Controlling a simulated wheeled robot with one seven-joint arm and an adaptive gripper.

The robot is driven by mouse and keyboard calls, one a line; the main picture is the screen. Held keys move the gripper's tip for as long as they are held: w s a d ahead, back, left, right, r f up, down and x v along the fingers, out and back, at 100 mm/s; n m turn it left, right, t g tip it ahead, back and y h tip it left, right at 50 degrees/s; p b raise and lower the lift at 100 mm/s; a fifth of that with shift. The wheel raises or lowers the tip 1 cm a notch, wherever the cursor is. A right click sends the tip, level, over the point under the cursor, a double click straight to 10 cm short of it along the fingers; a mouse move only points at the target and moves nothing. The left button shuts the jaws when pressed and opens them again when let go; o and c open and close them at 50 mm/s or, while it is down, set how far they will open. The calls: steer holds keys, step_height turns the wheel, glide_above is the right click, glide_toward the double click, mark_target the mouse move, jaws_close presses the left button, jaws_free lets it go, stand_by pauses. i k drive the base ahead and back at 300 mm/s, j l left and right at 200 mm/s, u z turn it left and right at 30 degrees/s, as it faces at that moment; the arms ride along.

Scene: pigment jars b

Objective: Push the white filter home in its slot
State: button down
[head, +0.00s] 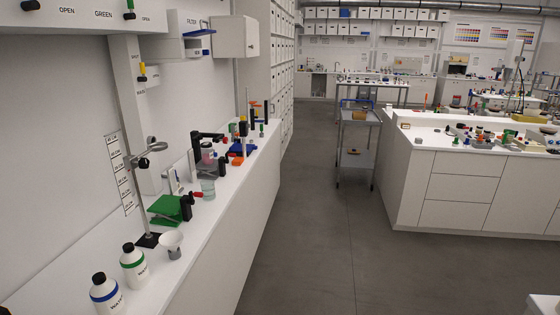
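A white wall unit labelled FILTER (172,27) hangs on the left wall above the long counter. A blue strip (200,32) juts out from its right side. Pale pieces (195,46) show just below the strip; I cannot tell whether one of them is the white filter, or how deep it sits in a slot. My gripper is not in view.
A plain white box (235,37) hangs right of the unit. The grey floor (315,230) is clear. A trolley (357,150) stands further back.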

mark_target(190, 52)
steer(key=i+u, duration=0.25)
steer(key=i, duration=1.75)
steer(key=i+u, duration=0.4)
steer(key=i+l+u, duration=0.15)
steer(key=i+u, duration=0.2)
steer(key=i, duration=0.25)
